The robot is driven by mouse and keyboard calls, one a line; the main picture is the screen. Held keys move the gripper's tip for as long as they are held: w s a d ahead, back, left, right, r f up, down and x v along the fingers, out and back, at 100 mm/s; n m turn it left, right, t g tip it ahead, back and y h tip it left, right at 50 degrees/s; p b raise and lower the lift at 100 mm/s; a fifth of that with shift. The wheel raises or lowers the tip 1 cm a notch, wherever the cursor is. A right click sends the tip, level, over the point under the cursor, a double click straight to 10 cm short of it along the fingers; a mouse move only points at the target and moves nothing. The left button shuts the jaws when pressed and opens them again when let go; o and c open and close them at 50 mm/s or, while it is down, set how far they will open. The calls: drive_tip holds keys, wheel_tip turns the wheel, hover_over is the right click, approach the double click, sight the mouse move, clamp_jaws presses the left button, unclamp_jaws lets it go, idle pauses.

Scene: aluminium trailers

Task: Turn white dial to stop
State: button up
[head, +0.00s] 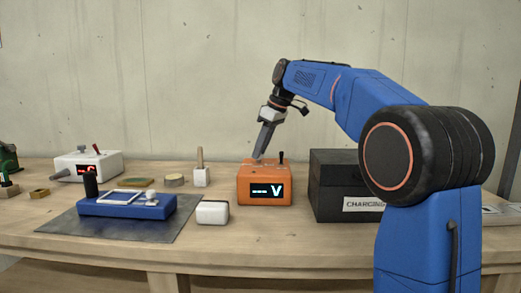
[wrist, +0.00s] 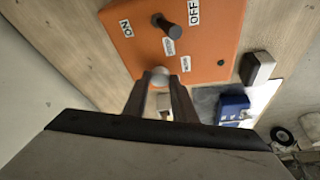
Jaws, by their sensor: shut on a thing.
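An orange box (head: 264,187) with a lit display reading dashes and "V" stands on the table. In the wrist view its top (wrist: 210,55) carries ON and OFF labels, smaller labels and a dark upright lever (wrist: 166,24). A white round dial (wrist: 160,73) sits near the edge of that top. My gripper (wrist: 159,85) is shut on this dial, with a finger at each side of it. In the head view my gripper (head: 259,154) points down at the left part of the box top, and the dial is hidden there by the fingers.
A dark box marked CHARGING (head: 330,190) stands close to the right. A white block (head: 212,212) sits at the front left. A blue device (head: 112,207) with a white knob lies on a grey mat (head: 75,227).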

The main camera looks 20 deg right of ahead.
drive_tip(key=o, duration=1)
drive_tip(key=shift+r, duration=0.1)
drive_tip(key=v, duration=1.7)
drive_tip(key=shift+r, duration=0.15)
